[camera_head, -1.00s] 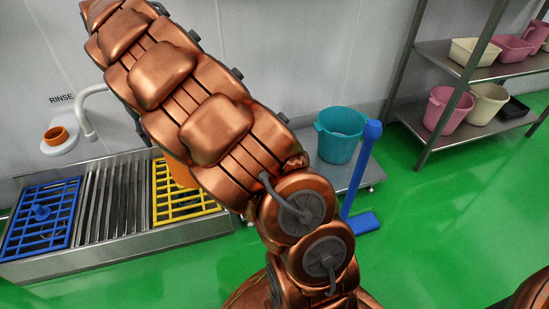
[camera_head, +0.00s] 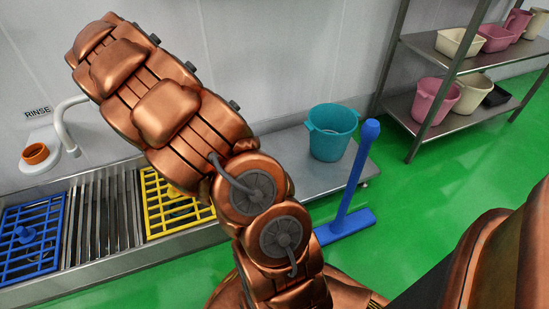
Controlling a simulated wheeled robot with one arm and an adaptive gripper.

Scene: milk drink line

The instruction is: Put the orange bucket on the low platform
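The low platform (camera_head: 292,160) is a grey steel surface near the floor against the wall, right of the sink. A teal bucket (camera_head: 333,144) stands on its right part, and bare steel shows left of it. I cannot make out the orange bucket now; my copper arm covers part of the yellow grate (camera_head: 160,217). A small orange cup-like piece (camera_head: 36,154) sits in a white wall fitting under the RINSE sign. My gripper is out of view.
A blue upright post with a flat foot (camera_head: 354,190) stands on the green floor before the platform. A steel rack (camera_head: 460,120) with pink and cream tubs is at the right. A blue grate (camera_head: 30,240) lies on the sink at left. Floor at right is clear.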

